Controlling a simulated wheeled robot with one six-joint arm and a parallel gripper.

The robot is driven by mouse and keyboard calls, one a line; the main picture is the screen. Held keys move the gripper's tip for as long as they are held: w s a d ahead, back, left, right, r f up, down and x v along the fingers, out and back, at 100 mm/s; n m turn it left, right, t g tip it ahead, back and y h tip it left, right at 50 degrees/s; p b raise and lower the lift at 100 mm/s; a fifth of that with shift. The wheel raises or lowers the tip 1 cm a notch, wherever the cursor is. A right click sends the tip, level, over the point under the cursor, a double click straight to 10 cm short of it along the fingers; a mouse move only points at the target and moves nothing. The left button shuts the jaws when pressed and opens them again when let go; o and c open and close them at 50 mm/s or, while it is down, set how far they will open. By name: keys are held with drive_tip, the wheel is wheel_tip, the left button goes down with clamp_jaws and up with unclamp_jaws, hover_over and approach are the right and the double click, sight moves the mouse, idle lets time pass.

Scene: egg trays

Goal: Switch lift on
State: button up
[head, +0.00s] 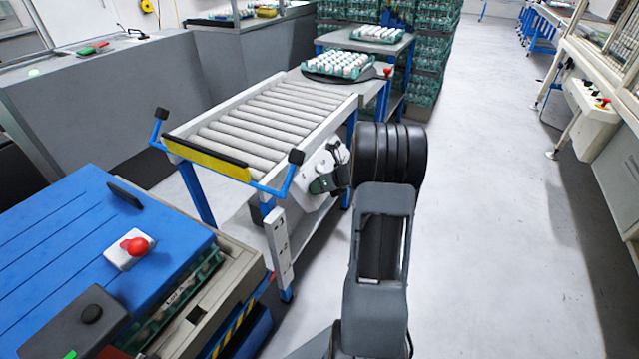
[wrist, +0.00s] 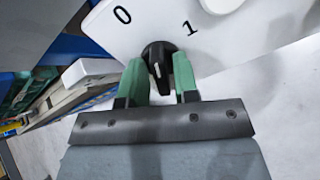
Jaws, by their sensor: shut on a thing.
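The lift switch is a black rotary knob (wrist: 158,66) with a white pointer mark, on a white panel (wrist: 107,38) marked "0" on the left and "1" on the right. The pointer's exact setting is hard to tell. My gripper (wrist: 159,60) has its green fingers on either side of the knob and is shut on it. In the head view my gripper (head: 320,185) is at the near right corner of the roller conveyor (head: 275,115), beside its blue leg. The knob is hidden there by my arm.
A blue-topped unit (head: 75,235) with a red button (head: 135,245) stands at lower left. An egg tray (head: 338,66) sits beyond the rollers. Stacked crates (head: 425,60) stand at the back.

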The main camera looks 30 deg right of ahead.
drive_tip(key=shift+a+f+m+p, duration=0.15)
drive_tip(key=shift+m+p, duration=3.15)
drive_tip(key=shift+p, duration=1.25)
drive_tip(key=shift+c, duration=0.2)
drive_tip(key=shift+a+m+p, duration=0.1)
drive_tip(key=shift+m+p, duration=3.1)
drive_tip(key=shift+p, duration=0.8)
drive_tip(key=shift+c, duration=0.3)
drive_tip(key=o, duration=0.6)
drive_tip(key=shift+f, duration=0.15)
drive_tip(key=shift+s, duration=0.1)
drive_tip(key=p+v, duration=0.6)
drive_tip(key=v, duration=0.3)
drive_tip(key=shift+w, duration=0.25)
